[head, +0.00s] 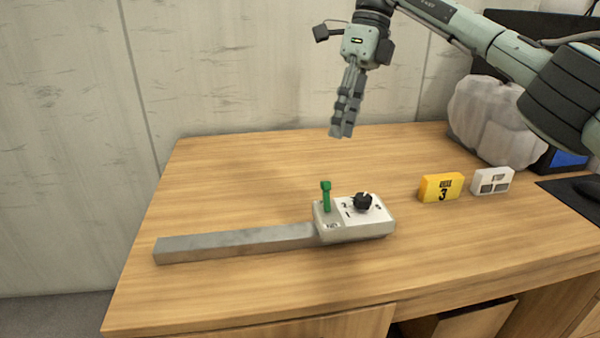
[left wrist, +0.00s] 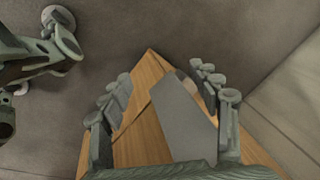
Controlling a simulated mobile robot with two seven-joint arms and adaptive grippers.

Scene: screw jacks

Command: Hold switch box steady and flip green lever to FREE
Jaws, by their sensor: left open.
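The switch box (head: 354,228), pale grey with a white top, sits on the wooden desk. Its green lever (head: 326,198) stands roughly upright at the left of the top. The lettering near it is too small to read. A long grey bar (head: 235,243) runs left from the box. My right gripper (head: 342,132) is above and behind the box, pointing down, its fingers together and empty. My left gripper (left wrist: 160,78) is outside the head view. In the left wrist view it is open, with a grey piece, apparently the bar (left wrist: 181,118), between its fingers, not visibly gripped.
A black knob (head: 363,202) is on the box beside the lever. A grey lumpy object (head: 488,122) is at the back right. The desk (head: 220,180) is clear behind the bar.

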